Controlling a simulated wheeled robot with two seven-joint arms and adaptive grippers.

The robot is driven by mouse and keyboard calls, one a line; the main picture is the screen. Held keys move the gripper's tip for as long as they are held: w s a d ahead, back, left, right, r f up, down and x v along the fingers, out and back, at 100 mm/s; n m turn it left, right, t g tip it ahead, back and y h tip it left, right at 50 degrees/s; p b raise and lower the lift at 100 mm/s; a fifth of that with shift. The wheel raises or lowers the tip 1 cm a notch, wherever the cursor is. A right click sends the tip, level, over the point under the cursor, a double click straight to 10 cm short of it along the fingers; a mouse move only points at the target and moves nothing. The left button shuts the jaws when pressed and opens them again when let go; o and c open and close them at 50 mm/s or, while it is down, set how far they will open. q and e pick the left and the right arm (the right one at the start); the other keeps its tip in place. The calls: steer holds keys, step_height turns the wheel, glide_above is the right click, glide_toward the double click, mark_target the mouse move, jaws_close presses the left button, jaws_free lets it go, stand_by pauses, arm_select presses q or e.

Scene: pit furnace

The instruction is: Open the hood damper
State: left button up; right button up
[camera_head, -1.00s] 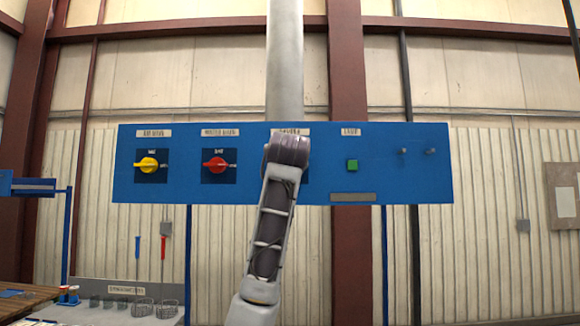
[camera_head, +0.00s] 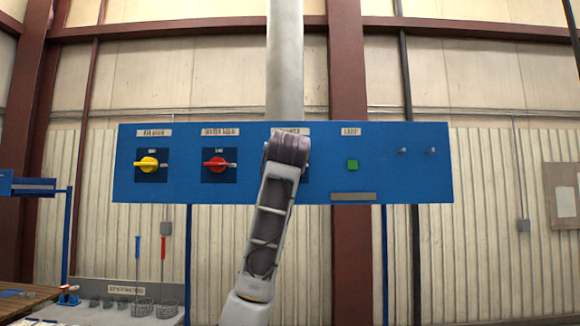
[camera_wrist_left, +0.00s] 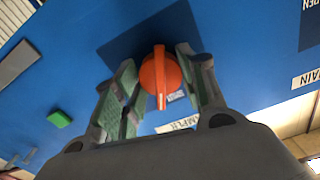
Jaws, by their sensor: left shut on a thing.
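In the left wrist view, an orange-red damper knob (camera_wrist_left: 160,78) with a raised grip bar sits on a dark square plate (camera_wrist_left: 130,48) on the blue panel. My left gripper (camera_wrist_left: 157,64) has its green-padded fingers on either side of the knob and is shut on it. A label partly reading "AMPER" (camera_wrist_left: 178,125) is beside it. In the head view, my left arm's wrist covers the knob and most of its plate on the blue panel (camera_head: 385,185), and hides the gripper. My right gripper is not in view.
Left of my wrist, the panel carries a red knob (camera_head: 216,164) and a yellow knob (camera_head: 150,164). To the right are a green button (camera_head: 352,165) and two small pegs (camera_head: 416,151). A grey bench (camera_head: 105,290) with wire baskets stands at lower left.

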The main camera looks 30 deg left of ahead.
arm_select(q)
steer(key=m, duration=1.2)
steer(key=shift+m, duration=0.4)
stand_by(0.3)
steer(key=o, duration=1)
steer(key=shift+o, duration=0.2)
steer(key=v, duration=1.2)
